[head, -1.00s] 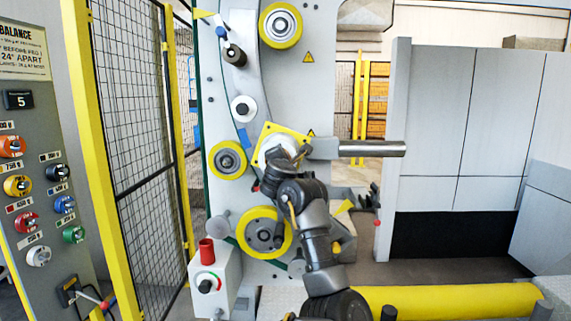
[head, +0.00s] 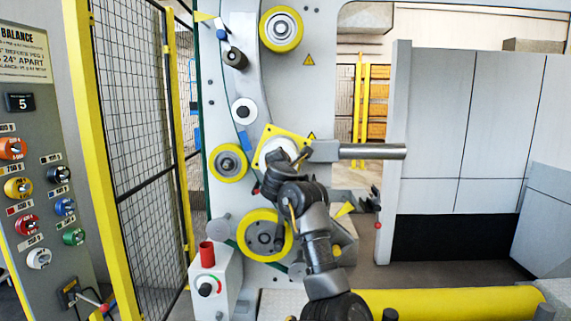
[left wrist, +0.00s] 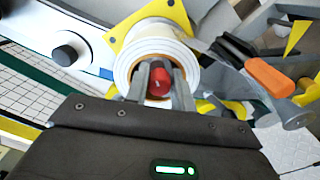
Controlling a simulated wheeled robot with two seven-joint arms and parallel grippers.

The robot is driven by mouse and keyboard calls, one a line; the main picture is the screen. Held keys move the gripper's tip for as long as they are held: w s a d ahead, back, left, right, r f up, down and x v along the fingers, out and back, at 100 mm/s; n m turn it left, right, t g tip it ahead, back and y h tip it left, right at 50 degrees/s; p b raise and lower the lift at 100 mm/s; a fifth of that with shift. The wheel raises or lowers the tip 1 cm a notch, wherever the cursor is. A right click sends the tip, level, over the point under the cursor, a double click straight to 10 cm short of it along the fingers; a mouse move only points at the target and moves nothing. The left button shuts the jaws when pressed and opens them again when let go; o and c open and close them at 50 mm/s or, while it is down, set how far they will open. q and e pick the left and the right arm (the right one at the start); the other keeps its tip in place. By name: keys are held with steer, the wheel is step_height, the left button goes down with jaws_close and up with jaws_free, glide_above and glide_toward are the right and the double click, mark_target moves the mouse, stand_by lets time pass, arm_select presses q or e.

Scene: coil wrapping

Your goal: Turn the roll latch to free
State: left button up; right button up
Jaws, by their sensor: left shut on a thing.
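The roll latch shows as a small red piece (left wrist: 158,82) between the fingertips of my left gripper (left wrist: 160,84) in the left wrist view. My left gripper is shut on it, in front of the white roll core (left wrist: 150,50). The fingers hide part of the latch, so its exact turn angle cannot be told. In the head view the left gripper (head: 292,158) reaches the white core on a yellow square plate (head: 291,133). My right gripper is in neither view.
A grey shaft (head: 372,150) sticks out right of the yellow plate. Yellow-rimmed rollers (head: 281,28) sit above and below. A control box with a red button (head: 207,254) stands lower left. An orange-handled tool (left wrist: 270,76) is right of my fingers in the wrist view.

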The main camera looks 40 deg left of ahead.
arm_select(q)
steer(key=shift+s+a+r, duration=0.15)
steer(key=shift+a+r, duration=0.05)
steer(key=shift+r, duration=0.05)
steer(key=o, duration=0.8)
steer(key=shift+o, duration=0.5)
steer(key=shift+s+a, duration=0.1)
steer(key=shift+s, duration=0.1)
steer(key=shift+f, duration=0.1)
steer(key=shift+w, duration=0.15)
steer(key=v, duration=1.1)
steer(key=shift+b, duration=0.35)
steer(key=shift+w+f, duration=0.1)
steer(key=shift+f, duration=0.05)
